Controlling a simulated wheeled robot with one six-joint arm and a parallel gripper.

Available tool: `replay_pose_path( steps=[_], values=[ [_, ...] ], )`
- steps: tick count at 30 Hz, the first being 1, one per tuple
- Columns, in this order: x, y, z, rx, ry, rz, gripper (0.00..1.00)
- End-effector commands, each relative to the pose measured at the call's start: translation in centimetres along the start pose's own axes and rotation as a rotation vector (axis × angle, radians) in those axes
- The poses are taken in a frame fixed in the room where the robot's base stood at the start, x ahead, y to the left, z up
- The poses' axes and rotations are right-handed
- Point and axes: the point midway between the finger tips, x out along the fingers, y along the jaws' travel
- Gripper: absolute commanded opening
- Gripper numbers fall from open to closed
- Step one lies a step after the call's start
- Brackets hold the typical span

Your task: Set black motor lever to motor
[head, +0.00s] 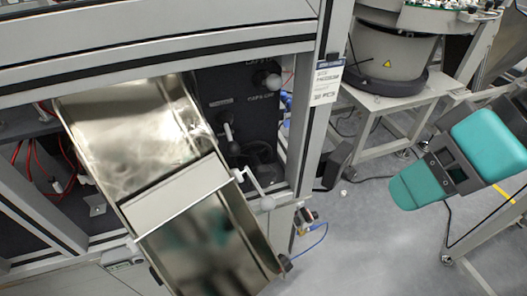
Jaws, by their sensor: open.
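A black panel (238,102) stands inside the frame opening, right of the metal chute. A short dark lever with a rounded end (227,132) sticks out of the panel's lower left part. A second lever with a grey ball knob (273,82) sits higher, at the panel's right. Small pale lettering lies near both levers, but it is too small to read, so I cannot tell which is the motor lever or which setting each is in. My gripper is not in view.
A shiny metal chute (190,190) slopes down in front of the panel's left side. A pale crank (252,188) juts out at its right edge. A grey frame post (318,110) bounds the panel's right. A bowl feeder (390,50) and teal pads (490,145) stand right; floor lies between.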

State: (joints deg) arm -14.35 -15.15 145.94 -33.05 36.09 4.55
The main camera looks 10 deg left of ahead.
Motion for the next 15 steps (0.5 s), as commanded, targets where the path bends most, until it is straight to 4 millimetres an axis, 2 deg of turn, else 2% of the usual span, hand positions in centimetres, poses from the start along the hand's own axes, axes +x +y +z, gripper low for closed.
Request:
replay_pose_path(
  steps=[1,6,12,15],
  values=[
    [3.6,0.8,0.0,0.028,0.029,-0.044,0.55],
    [10.5,0.7,-2.3,0.178,0.174,-0.275,0.55],
    [15.8,1.1,-5.1,0.419,0.315,-0.603,0.55],
    [17.1,1.9,-6.4,0.544,0.363,-0.768,0.55]
  ],
)
